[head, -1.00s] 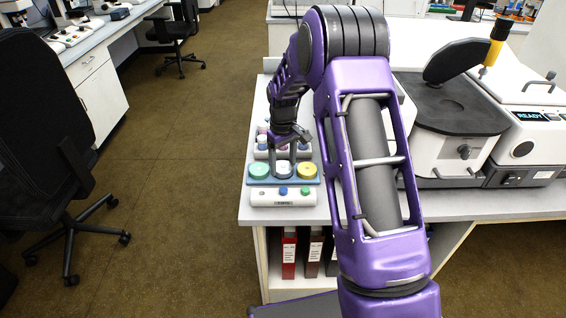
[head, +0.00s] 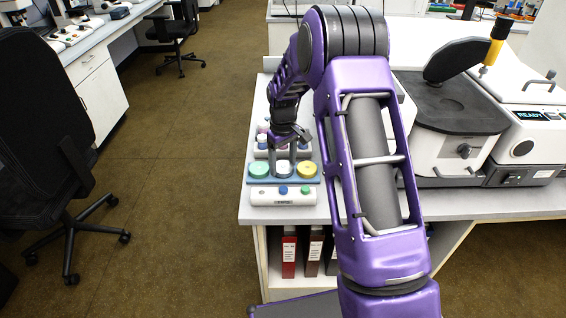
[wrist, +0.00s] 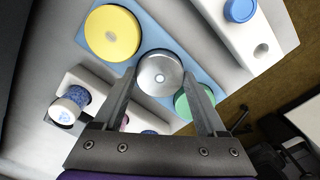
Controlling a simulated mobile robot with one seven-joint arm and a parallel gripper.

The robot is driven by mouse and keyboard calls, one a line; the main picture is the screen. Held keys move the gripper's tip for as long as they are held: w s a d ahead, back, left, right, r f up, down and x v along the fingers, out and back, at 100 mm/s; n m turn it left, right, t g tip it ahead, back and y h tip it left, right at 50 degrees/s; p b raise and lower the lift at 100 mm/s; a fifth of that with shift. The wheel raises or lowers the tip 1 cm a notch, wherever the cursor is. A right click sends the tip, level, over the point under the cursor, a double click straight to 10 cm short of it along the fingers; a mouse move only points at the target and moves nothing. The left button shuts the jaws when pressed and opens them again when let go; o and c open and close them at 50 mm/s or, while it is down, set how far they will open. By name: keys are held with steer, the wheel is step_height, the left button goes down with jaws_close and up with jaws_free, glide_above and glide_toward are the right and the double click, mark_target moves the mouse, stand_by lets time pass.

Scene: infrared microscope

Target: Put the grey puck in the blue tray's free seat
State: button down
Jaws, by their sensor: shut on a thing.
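The grey puck (wrist: 152,76) is round and silvery with a small pale centre. It sits between my gripper's fingers (wrist: 159,74) in the wrist view, over the middle of the blue tray (wrist: 182,52). My gripper (head: 283,168) is shut on it and points down at the tray in the head view. A yellow puck (wrist: 112,33) and a green puck (wrist: 194,103) are on the tray, one on each side of the grey puck. The seat under the grey puck is hidden, and I cannot tell whether the puck rests in it.
A white holder (head: 283,196) with blue and green tops stands in front of the tray. Another white rack (wrist: 95,82) with small vials (wrist: 68,104) is behind it. The microscope (head: 455,110) stands to the right. The bench's left edge is close to the tray.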

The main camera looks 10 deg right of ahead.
steer(key=shift+f, duration=0.2)
stand_by(0.6)
jaws_free()
steer(key=shift+r+p, duration=2.2)
steer(key=shift+r, duration=1.3)
